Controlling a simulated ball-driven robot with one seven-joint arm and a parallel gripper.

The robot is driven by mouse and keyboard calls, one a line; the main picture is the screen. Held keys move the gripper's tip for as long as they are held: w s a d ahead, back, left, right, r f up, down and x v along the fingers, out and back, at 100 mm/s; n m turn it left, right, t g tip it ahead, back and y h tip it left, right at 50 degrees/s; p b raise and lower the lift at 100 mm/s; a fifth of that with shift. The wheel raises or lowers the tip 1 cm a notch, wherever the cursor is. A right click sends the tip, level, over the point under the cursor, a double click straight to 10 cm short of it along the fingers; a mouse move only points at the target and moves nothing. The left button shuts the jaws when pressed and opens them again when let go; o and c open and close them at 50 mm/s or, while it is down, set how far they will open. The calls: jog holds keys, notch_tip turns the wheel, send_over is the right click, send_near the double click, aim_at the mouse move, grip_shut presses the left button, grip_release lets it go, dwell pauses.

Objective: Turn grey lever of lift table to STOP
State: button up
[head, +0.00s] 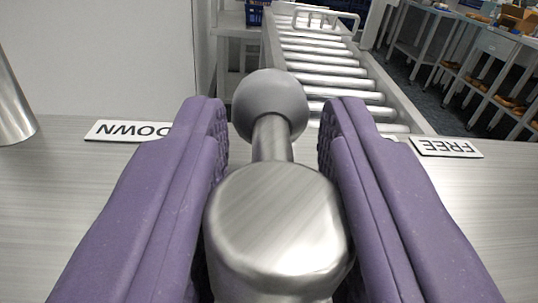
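The grey lever has a round grey ball knob (271,104), a short metal rod and a wide brushed-metal hub (278,228). The rod points away from me, up the picture. The two purple fingers of my gripper (275,112) stand on either side of the knob and rod. A gap shows between each finger and the rod, so my gripper is open around the lever. A white label reading DOWN (118,130), upside down, lies left of the lever, partly behind the left finger. An upside-down FREE label (447,147) lies to the right. No STOP label shows.
The labels lie on a brushed-metal surface (500,190). A metal cone-shaped part (12,105) stands at the far left. Beyond lies a roller conveyor (325,68). Shelving with trays (470,65) stands at the back right, and a blue crate (254,14) at the back.

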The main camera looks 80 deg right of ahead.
jog(key=shift+o, duration=1.1)
jog(key=p+v, duration=0.1)
jog(key=v, duration=0.6)
jog(key=shift+a, duration=0.1)
jog(key=shift+s+a, duration=0.15)
jog(key=shift+a, duration=0.1)
jog(key=shift+o, duration=0.5)
